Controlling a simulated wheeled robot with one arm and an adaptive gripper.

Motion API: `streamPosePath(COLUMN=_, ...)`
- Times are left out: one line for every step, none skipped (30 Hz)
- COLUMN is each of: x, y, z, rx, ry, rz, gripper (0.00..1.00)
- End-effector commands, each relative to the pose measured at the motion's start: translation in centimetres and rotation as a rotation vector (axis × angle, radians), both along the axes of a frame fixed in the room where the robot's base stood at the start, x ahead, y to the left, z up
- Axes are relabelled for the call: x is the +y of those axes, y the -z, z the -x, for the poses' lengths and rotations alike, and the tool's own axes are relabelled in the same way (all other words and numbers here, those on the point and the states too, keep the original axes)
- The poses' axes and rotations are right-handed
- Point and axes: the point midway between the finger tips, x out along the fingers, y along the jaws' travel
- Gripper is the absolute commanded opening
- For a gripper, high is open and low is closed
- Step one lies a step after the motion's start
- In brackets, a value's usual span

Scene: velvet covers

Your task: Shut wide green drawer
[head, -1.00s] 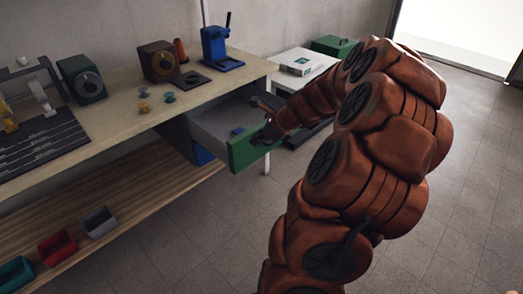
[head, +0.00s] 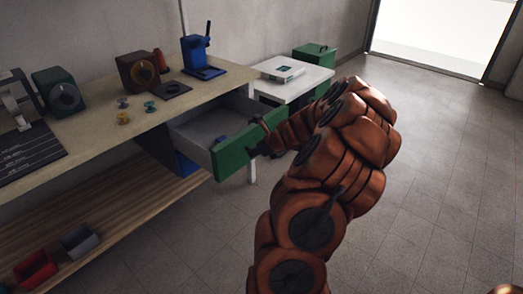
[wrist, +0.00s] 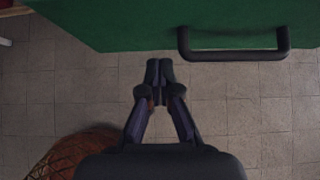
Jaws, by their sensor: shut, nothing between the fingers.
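The wide green drawer (head: 228,155) is pulled out from under the table's right end in the head view. Its grey inside shows, with a small blue item (head: 220,139) in it. The green front (wrist: 150,22) fills the top of the wrist view, with its dark bar handle (wrist: 235,56) at the right. My gripper (wrist: 159,68) is shut and empty. In the wrist view its tips lie just below the front's lower edge, left of the handle. Contact with the drawer cannot be told. In the head view my wrist is at the drawer front's right end, and the fingertips are unclear.
The table (head: 90,125) carries knobbed boxes, small coloured knobs and a blue stand (head: 203,58). A lower shelf (head: 110,215) holds red and grey bins. A white side table (head: 312,78) with a green box (head: 314,56) stands behind the drawer. Floor at right is clear.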

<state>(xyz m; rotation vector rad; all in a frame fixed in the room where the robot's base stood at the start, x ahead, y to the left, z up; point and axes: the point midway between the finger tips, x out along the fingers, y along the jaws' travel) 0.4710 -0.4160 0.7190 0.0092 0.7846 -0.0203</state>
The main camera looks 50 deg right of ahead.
Motion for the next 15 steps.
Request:
streamPosePath(x=0.1, y=0.5, z=-0.7, rx=0.001, ry=-0.003, rz=-0.001, gripper=0.00)
streamPosePath(x=0.1, y=0.4, z=-1.1, rx=0.001, ry=-0.004, rz=-0.001, gripper=0.00)
streamPosePath(x=0.0, y=0.3, z=-1.6, rx=0.002, ry=-0.004, rz=0.001, gripper=0.00)
streamPosePath(x=0.0, y=0.3, z=-2.0, rx=0.002, ry=-0.003, rz=0.001, gripper=0.00)
streamPosePath(x=0.0, y=0.3, z=-2.3, rx=0.001, ry=-0.004, rz=0.002, gripper=0.00)
streamPosePath(x=-0.1, y=0.3, z=-2.7, rx=0.002, ry=-0.001, rz=0.001, gripper=0.00)
streamPosePath(x=-0.1, y=0.3, z=-3.0, rx=0.002, ry=-0.001, rz=0.002, gripper=0.00)
streamPosePath(x=-0.1, y=0.3, z=-3.2, rx=0.002, ry=-0.001, rz=0.002, gripper=0.00)
streamPosePath(x=-0.1, y=0.3, z=-3.5, rx=0.002, ry=-0.001, rz=0.002, gripper=0.00)
streamPosePath(x=-0.1, y=0.3, z=-3.7, rx=0.001, ry=-0.001, rz=0.002, gripper=0.00)
streamPosePath(x=-0.1, y=0.3, z=-3.8, rx=0.001, ry=-0.001, rz=0.002, gripper=0.00)
streamPosePath(x=-0.1, y=0.2, z=-4.0, rx=0.001, ry=0.000, rz=0.001, gripper=0.00)
streamPosePath(x=-0.1, y=0.2, z=-4.0, rx=0.001, ry=0.000, rz=0.001, gripper=0.00)
streamPosePath(x=-0.1, y=0.2, z=-4.1, rx=0.001, ry=0.000, rz=0.001, gripper=0.00)
streamPosePath(x=-0.1, y=0.2, z=-4.1, rx=0.001, ry=0.001, rz=0.001, gripper=0.00)
